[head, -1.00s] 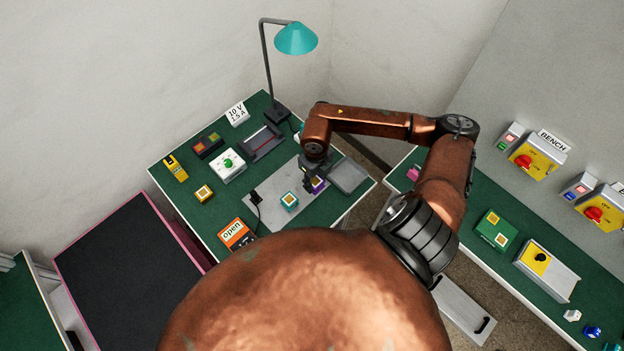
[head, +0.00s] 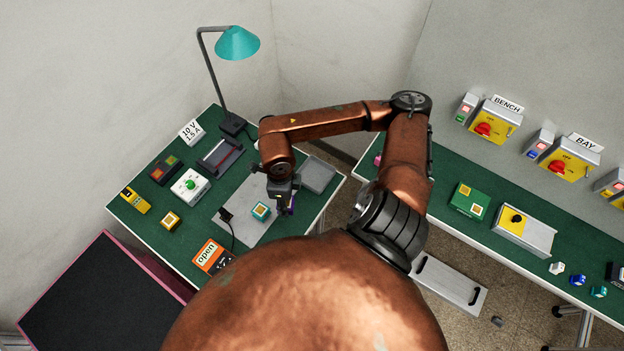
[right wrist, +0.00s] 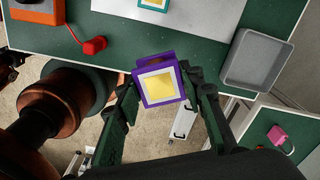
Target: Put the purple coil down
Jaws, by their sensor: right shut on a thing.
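The purple coil (right wrist: 158,82) has a pale square top with a yellow centre and fills the gap between my right gripper's fingers (right wrist: 160,95) in the right wrist view. In the head view my right gripper (head: 284,195) points down near the front of the green bench, with only a sliver of the purple coil (head: 292,206) showing. In the wrist view the coil overlaps the bench's front edge and the floor beyond; its height is hard to tell.
A teal coil (head: 261,210) sits on the grey plate (head: 240,227), left of my right gripper. A grey tray (head: 318,174) lies to the right. A second bench (head: 440,182) is at right.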

